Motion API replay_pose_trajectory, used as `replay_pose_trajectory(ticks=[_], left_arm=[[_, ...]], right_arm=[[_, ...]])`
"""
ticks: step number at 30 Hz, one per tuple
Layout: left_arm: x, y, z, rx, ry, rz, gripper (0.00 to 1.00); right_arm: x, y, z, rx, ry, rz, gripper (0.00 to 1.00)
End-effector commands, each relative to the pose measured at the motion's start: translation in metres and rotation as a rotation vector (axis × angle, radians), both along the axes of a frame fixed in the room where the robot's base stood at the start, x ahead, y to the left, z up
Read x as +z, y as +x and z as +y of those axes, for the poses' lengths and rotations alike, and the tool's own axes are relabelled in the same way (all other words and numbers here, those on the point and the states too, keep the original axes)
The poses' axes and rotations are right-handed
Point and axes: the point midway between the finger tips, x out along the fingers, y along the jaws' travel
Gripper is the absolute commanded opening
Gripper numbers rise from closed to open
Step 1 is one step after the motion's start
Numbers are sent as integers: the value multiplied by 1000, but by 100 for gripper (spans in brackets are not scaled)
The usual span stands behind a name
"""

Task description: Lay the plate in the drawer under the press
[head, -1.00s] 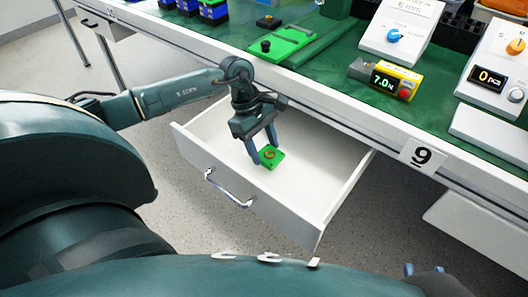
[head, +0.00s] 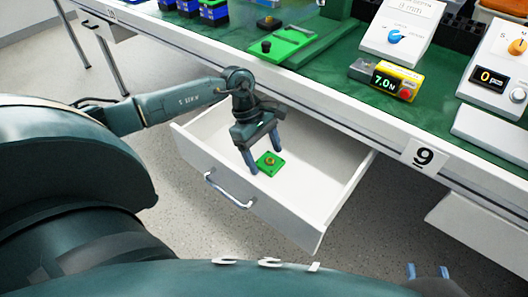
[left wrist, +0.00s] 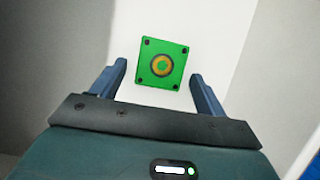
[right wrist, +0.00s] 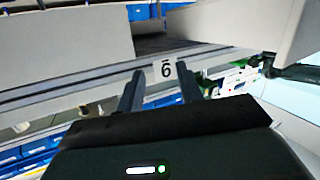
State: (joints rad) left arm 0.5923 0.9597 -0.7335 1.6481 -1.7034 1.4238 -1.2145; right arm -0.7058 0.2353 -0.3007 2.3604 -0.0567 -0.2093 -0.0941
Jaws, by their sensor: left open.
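The green square plate (head: 270,167) with a round brass-coloured centre lies flat on the white floor of the open drawer (head: 310,192). It also shows in the left wrist view (left wrist: 160,85), with dark dots at its corners. My left gripper (head: 265,157) is over the drawer, pointing down, with its fingers spread on either side of the plate. In the left wrist view there are gaps between the plate and both fingers. My right gripper (right wrist: 160,70) is open and empty; only its fingertips show at the bottom right of the head view.
The drawer has raised walls and a front handle (head: 228,190). On the green bench top stand a green fixture with a black knob (head: 280,42), a yellow display unit (head: 395,82) and white control boxes.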

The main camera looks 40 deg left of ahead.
Motion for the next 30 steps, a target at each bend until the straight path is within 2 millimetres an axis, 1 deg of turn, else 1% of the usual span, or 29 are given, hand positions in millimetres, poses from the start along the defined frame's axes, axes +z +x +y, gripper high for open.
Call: replay_pose_trajectory(ticks=[5, 15, 18, 21, 24, 30], left_arm=[[14, 1, 5, 1, 2, -3, 74], [81, 3, 32, 2, 2, -4, 74], [96, 3, 38, 1, 2, -3, 74], [106, 4, 42, 1, 1, -2, 74], [112, 4, 45, -1, 0, 0, 74], [114, 4, 46, -1, 0, 0, 74]], right_arm=[[2, 0, -2, -2, -6, 28, 36], [5, -3, -5, -10, -10, 111, 36], [4, -5, -4, -10, -8, 135, 36], [2, -6, -4, -10, -9, 153, 36], [0, -8, -4, -12, -10, 169, 36], [-1, -8, -4, -13, -8, 175, 36]])
